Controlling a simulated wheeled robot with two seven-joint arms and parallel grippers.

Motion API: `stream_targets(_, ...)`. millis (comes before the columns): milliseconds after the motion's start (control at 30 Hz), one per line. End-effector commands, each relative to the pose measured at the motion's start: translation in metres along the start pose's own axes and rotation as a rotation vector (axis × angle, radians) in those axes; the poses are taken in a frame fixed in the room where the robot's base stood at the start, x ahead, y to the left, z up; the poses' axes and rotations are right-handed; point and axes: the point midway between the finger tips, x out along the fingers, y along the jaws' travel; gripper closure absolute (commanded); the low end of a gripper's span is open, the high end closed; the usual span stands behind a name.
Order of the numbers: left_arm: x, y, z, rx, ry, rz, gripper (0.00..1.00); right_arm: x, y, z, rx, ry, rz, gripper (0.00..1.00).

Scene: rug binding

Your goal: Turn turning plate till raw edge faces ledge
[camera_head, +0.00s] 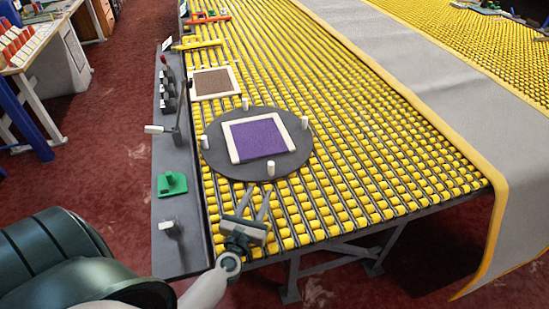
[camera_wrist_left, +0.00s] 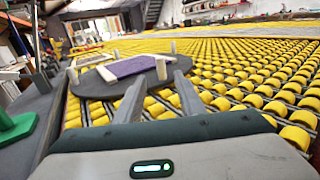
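The turning plate (camera_head: 215,160) is a dark grey disc with several short white pegs near its rim. On it lies a purple rug piece (camera_head: 260,138) with cream binding on its left, far and right sides. Its near side, towards my left gripper, looks unbound. The ledge (camera_head: 180,235) is the long grey strip left of the plate. My left gripper (camera_head: 258,190) is open and empty just short of the plate's near rim. In the left wrist view, the near peg (camera_wrist_left: 161,68) shows between and beyond the fingertips (camera_wrist_left: 159,78). My right gripper is out of view.
A brown bound piece (camera_head: 212,82) lies beyond the plate on the yellow roller table (camera_head: 365,130). The ledge carries a green block (camera_head: 172,184), a lever (camera_head: 183,105) and clamps. A grey runner with yellow edges (camera_head: 430,75) lies at right. Rollers right of the plate are clear.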

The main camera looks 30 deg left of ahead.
Motion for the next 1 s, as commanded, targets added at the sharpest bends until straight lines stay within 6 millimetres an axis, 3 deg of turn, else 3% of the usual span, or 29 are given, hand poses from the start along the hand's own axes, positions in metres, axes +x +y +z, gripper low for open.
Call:
stream_targets(267,0.004,-0.001,0.001,0.003,-0.001,-0.002,0.64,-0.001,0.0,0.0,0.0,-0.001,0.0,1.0)
stream_targets(467,0.02,-0.001,0.002,0.003,-0.002,-0.002,0.64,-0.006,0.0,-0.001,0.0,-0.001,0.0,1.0)
stream_targets(1000,0.11,-0.001,0.002,0.005,-0.002,-0.003,0.64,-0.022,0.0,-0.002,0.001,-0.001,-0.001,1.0)
